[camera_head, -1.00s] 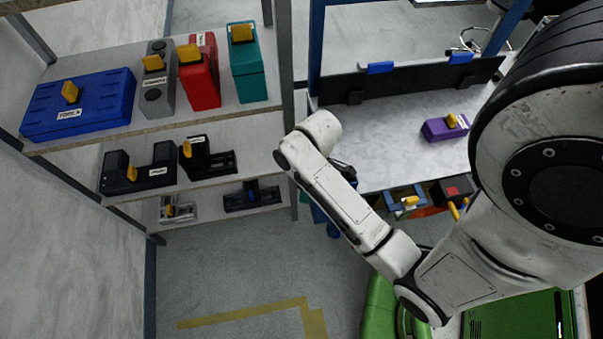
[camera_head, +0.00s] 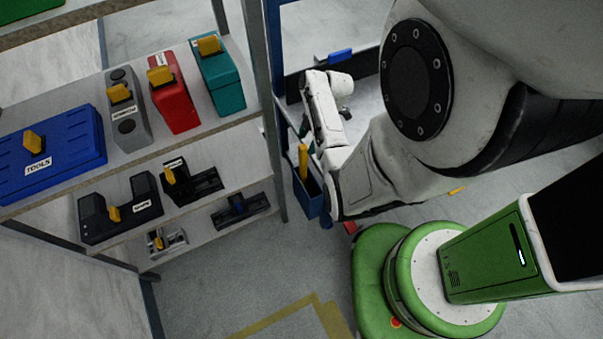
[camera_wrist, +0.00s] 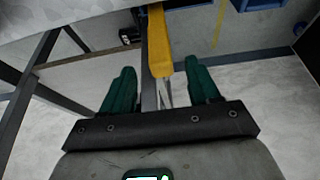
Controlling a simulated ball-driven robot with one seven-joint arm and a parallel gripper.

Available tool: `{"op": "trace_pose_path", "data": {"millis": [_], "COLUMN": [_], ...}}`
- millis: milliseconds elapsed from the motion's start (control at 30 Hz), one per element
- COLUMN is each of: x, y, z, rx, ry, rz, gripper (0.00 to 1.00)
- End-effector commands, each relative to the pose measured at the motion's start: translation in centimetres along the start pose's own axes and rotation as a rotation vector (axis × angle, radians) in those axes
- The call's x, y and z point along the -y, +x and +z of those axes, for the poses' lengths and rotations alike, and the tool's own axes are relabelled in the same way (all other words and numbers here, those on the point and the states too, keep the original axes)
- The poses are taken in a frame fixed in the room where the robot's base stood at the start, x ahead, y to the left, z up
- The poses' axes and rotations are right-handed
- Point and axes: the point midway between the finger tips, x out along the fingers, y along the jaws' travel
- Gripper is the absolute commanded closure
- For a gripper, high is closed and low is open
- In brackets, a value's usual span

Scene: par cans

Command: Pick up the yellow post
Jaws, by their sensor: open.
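The yellow post (camera_wrist: 160,42) shows in the wrist view as a long bar reaching from the top edge down toward the gap between my fingers. In the head view a slim yellow post (camera_head: 303,161) stands upright at a blue bin (camera_head: 308,192) beside the workbench; it looks like the same post. My gripper (camera_wrist: 162,90) is open, with one green finger on each side of the post's near end. I cannot tell whether either finger touches it. In the head view my arm hides most of the gripper.
A shelf unit stands at the left with a blue toolbox (camera_head: 52,152), a red case (camera_head: 176,104), a teal case (camera_head: 221,82) and a grey case (camera_head: 127,118), all with yellow handles. Its upright (camera_head: 266,110) is close to the blue bin.

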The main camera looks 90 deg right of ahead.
Motion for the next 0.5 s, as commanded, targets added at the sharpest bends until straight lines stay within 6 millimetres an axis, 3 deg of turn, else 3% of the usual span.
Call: {"op": "trace_pose_path", "data": {"millis": [267, 500], "x": [0.0, 0.2], "y": [2.3, 5.6], "z": [0.0, 0.1], "rx": [0.001, 0.001], "ry": [0.001, 0.002], "rz": [-0.001, -0.002], "gripper": [0.39, 0.39]}}
